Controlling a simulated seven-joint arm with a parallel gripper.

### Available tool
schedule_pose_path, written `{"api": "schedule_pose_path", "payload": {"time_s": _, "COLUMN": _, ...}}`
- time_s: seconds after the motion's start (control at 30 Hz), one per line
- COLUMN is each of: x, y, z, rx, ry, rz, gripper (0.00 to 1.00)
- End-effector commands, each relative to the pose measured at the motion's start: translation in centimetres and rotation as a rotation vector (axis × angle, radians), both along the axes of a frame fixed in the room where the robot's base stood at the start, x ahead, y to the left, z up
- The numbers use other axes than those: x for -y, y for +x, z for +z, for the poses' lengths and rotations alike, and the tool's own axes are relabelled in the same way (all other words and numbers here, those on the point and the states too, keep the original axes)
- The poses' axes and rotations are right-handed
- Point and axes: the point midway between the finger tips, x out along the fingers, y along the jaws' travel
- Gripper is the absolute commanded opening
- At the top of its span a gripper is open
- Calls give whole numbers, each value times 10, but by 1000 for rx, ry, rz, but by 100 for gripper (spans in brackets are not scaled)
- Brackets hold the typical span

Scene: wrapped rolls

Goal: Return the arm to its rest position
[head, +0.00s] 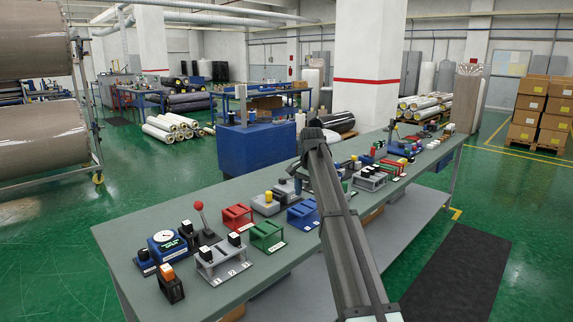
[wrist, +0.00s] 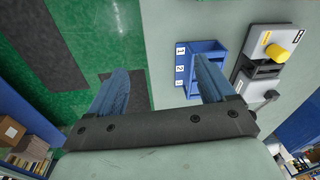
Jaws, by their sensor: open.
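My arm rises from the bottom of the head view and reaches over the grey-green workbench (head: 140,212). My gripper (wrist: 162,82) shows in the wrist view with two blue fingers spread wide apart and nothing between them. In the wrist view the fingers are over the bench edge, with the green floor beyond on the left. A blue rack with numbered labels (wrist: 204,58) lies just beyond the right finger. I cannot tell how high the gripper is above it.
A grey unit with a yellow button (wrist: 268,60) is right of the rack.

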Motion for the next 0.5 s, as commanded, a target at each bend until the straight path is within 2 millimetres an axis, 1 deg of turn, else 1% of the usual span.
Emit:
{"api": "schedule_pose_path", "payload": {"time_s": 0.03, "x": 29, "y": -12, "z": -6, "rx": 5, "ry": -3, "rz": 2, "gripper": 82}}
{"api": "schedule_pose_path", "payload": {"time_s": 0.07, "x": 43, "y": -17, "z": -8, "rx": 7, "ry": -5, "rz": 7, "gripper": 82}}
{"api": "schedule_pose_path", "payload": {"time_s": 0.1, "x": 61, "y": -23, "z": -14, "rx": 9, "ry": -8, "rz": 14, "gripper": 82}}
{"api": "schedule_pose_path", "payload": {"time_s": 0.17, "x": 88, "y": -35, "z": -26, "rx": 8, "ry": -14, "rz": 29, "gripper": 82}}
{"api": "schedule_pose_path", "payload": {"time_s": 0.2, "x": 103, "y": -42, "z": -38, "rx": 4, "ry": -17, "rz": 40, "gripper": 82}}
{"api": "schedule_pose_path", "payload": {"time_s": 0.23, "x": 113, "y": -48, "z": -49, "rx": 1, "ry": -19, "rz": 49, "gripper": 82}}
{"api": "schedule_pose_path", "payload": {"time_s": 0.27, "x": 120, "y": -54, "z": -61, "rx": -4, "ry": -20, "rz": 59, "gripper": 82}}
{"api": "schedule_pose_path", "payload": {"time_s": 0.3, "x": 128, "y": -60, "z": -78, "rx": -15, "ry": -22, "rz": 73, "gripper": 82}}
{"api": "schedule_pose_path", "payload": {"time_s": 0.33, "x": 131, "y": -63, "z": -90, "rx": -21, "ry": -23, "rz": 81, "gripper": 82}}
{"api": "schedule_pose_path", "payload": {"time_s": 0.47, "x": 136, "y": -79, "z": -141, "rx": -53, "ry": -23, "rz": 118, "gripper": 82}}
{"api": "schedule_pose_path", "payload": {"time_s": 0.5, "x": 136, "y": -84, "z": -157, "rx": -65, "ry": -23, "rz": 127, "gripper": 82}}
